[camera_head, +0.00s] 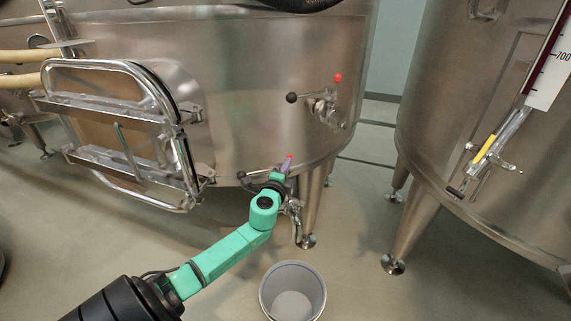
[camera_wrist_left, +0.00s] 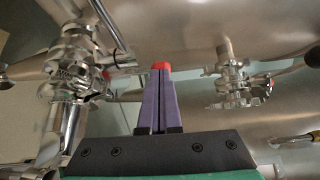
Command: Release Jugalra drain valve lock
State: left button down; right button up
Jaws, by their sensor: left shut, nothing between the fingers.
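A steel drain valve (camera_head: 293,208) sits low at the vat's lower edge, partly hidden by my left arm. In the left wrist view the valve (camera_wrist_left: 72,70) is large at the left, with a small red part (camera_wrist_left: 106,75) on its side. My left gripper (camera_head: 288,162) is beside and above the valve in the head view. Its purple fingers (camera_wrist_left: 160,85) are shut together and empty. A red piece (camera_wrist_left: 160,65) shows right at the fingertips; I cannot tell whether it is a lock knob or whether they touch it. My right gripper is not in view.
A second valve (camera_head: 326,106) with a black ball handle and red knob is higher on the vat. A grey bucket (camera_head: 292,291) stands on the floor below. Another vat (camera_head: 450,110) is right, with clear floor between.

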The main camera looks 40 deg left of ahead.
pick_arm(q)
jog(key=w+m+g+p, duration=0.1)
jog(key=p, duration=0.4)
jog(key=w+d+m+g+p, duration=0.1)
jog(key=m+g+p, duration=0.1)
jog(key=p, duration=0.3)
jog(key=w+d+m+g+p, duration=0.1)
jog(key=m+p, duration=0.1)
jog(key=p, duration=0.3)
jog(key=shift+g, duration=0.3)
jog(key=shift+s+a+f, duration=0.1)
jog(key=shift+s+a+f, duration=0.25)
jog(key=shift+s+a, duration=0.05)
jog(key=shift+s, duration=0.2)
